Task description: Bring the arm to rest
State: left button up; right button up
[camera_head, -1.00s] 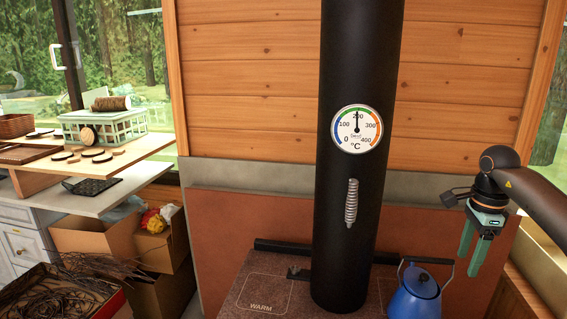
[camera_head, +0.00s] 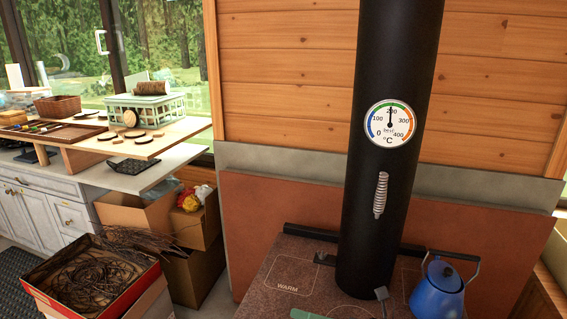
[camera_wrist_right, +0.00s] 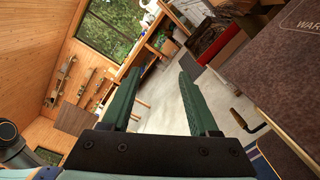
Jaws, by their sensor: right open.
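My right gripper (camera_wrist_right: 158,68) shows in the right wrist view with its two green fingers spread apart and nothing between them. In the head view only a small green and grey part of it (camera_head: 318,315) shows at the bottom edge, in front of the stove top (camera_head: 262,291); the rest is cut off by the frame. My left gripper and arm are out of view.
The black stovepipe (camera_head: 392,190) with its dial (camera_head: 390,124) rises from the stove top. A blue kettle (camera_head: 437,294) stands right of it. A box of twigs (camera_head: 90,283) and cardboard boxes (camera_head: 135,214) are at left. The wrist view shows open floor (camera_wrist_right: 165,103).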

jog(key=s+d+f+m+t+h, duration=0.1)
jog(key=s+d+f+m+h, duration=0.3)
jog(key=m, duration=0.8)
jog(key=s+d+f+m+t+h+p, duration=0.1)
jog(key=s+d+f+m+h, duration=0.2)
jog(key=s+f+m+h, duration=0.2)
jog(key=s+d+f+m+t+h+p, duration=0.1)
jog(key=s+d+f+m+h, duration=0.3)
jog(key=s+f+m, duration=0.6)
jog(key=s+m+h, duration=0.1)
jog(key=m, duration=0.7)
jog(key=shift+d+m, duration=0.3)
